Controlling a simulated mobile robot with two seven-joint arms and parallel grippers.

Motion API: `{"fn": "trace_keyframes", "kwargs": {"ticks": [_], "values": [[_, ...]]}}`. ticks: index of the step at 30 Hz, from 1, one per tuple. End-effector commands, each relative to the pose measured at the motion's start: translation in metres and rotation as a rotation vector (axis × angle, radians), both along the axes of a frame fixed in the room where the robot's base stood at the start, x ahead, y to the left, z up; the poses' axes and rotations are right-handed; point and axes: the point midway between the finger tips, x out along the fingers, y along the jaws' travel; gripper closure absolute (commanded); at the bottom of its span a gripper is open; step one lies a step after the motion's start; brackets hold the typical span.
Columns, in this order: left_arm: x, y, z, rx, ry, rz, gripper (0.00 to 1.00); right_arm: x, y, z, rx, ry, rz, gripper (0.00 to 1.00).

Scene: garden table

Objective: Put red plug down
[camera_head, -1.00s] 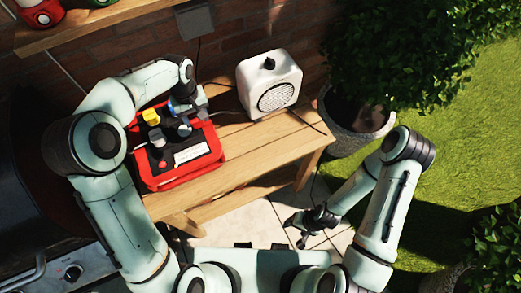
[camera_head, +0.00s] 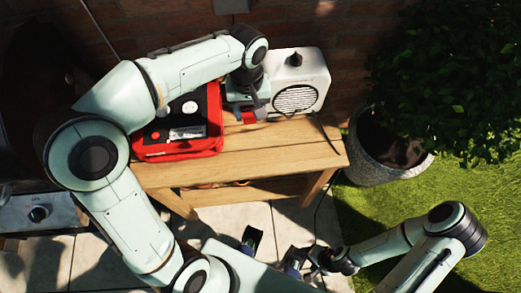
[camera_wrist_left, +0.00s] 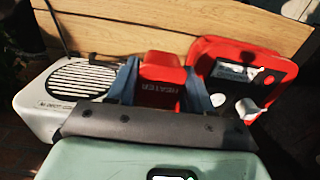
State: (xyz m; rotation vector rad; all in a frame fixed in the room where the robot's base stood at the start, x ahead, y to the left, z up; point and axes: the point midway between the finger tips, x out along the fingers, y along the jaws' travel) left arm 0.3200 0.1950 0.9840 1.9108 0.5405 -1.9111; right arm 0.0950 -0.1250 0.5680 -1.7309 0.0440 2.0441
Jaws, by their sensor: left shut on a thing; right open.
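The red plug (camera_wrist_left: 160,78) is held between the two blue fingers of my left gripper (camera_wrist_left: 160,92) in the left wrist view. In the head view my left gripper (camera_head: 250,112) is over the bench, between the red box and the white device, and mostly hides the plug. The wooden bench (camera_head: 270,150) lies beneath it; I cannot tell whether the plug touches the wood. My right gripper (camera_head: 312,266) is low at the lower right, over the paving, away from the bench, and holds nothing that I can see.
The white device (camera_head: 305,72) with a round grille stands close on the right. Bare wood lies in front. A potted bush (camera_head: 375,170) stands beyond the bench's right end.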

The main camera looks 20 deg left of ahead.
Motion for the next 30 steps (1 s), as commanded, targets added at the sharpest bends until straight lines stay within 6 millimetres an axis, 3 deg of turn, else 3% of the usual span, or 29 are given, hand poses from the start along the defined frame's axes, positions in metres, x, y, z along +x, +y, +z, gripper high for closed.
{"fn": "trace_keyframes", "kwargs": {"ticks": [5, 15, 30], "values": [[-0.002, 0.0, -0.035, 0.001, 0.006, 0.0, 0.98, -0.002, 0.0, -0.007, 0.0, 0.003, 0.001, 0.32], [-0.002, 0.001, -0.125, 0.001, 0.006, 0.0, 0.98, -0.006, 0.0, -0.019, 0.0, 0.008, 0.0, 0.32], [-0.001, 0.0, -0.19, 0.0, 0.005, -0.001, 0.98, -0.008, 0.0, -0.026, 0.0, 0.01, 0.0, 0.32]]}}
